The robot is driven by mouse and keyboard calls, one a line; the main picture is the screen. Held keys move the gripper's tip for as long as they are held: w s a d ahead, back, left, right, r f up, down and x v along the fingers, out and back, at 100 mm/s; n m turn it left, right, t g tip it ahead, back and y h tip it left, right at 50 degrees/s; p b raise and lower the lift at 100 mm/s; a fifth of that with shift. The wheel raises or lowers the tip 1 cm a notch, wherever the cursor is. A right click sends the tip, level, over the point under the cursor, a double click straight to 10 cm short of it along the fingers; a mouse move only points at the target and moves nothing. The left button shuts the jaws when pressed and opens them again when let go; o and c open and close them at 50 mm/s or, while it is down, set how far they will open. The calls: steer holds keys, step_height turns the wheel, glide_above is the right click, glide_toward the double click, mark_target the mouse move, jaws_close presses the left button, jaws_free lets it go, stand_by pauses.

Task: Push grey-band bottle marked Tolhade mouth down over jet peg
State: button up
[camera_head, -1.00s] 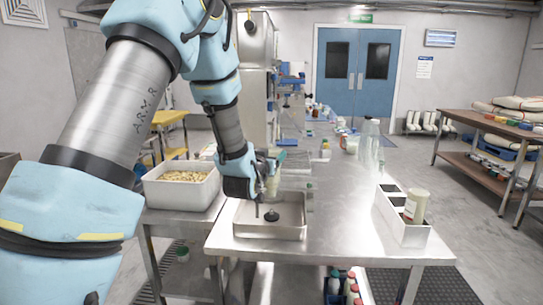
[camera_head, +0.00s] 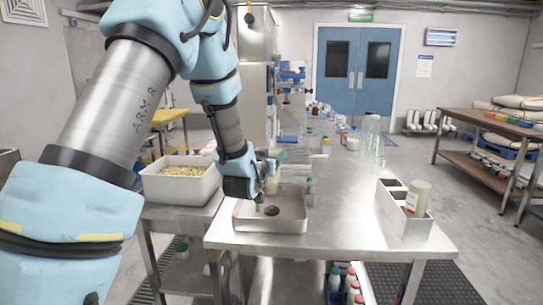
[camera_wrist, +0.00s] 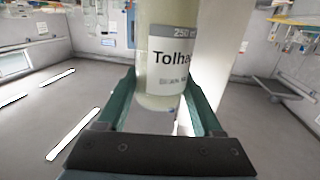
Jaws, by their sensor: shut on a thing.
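My gripper (camera_wrist: 160,118) is shut on a pale, cream-coloured bottle (camera_wrist: 160,82). Its grey band and white label, with "Tolha" readable, show in the wrist view; the rest of the name is turned out of sight. In the head view my gripper (camera_head: 266,180) holds the bottle over the left part of a shallow metal tray (camera_head: 290,226). A black, round-based piece (camera_head: 271,210), seemingly the jet peg's foot, sits in the tray. The bottle is largely hidden there, and I cannot tell whether it touches the peg.
A white rack (camera_head: 404,226) at the right of the steel table holds another pale bottle (camera_head: 418,196) and has dark empty slots. A white bin (camera_head: 180,188) of beige pieces stands left of the tray. Clear jars (camera_head: 371,135) stand farther back. The table between tray and rack is clear.

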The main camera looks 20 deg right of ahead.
steer(key=shift+f, duration=0.15)
steer(key=shift+f+b, duration=0.35)
steer(key=shift+b, duration=0.2)
steer(key=shift+f+b, duration=1.85)
steer(key=shift+b, duration=0.35)
stand_by(0.4)
steer(key=o, duration=1.4)
steer(key=shift+c, duration=0.2)
steer(key=shift+s, duration=0.1)
steer(key=b+v, duration=0.2)
steer(key=v, duration=0.5)
steer(key=shift+r, duration=0.1)
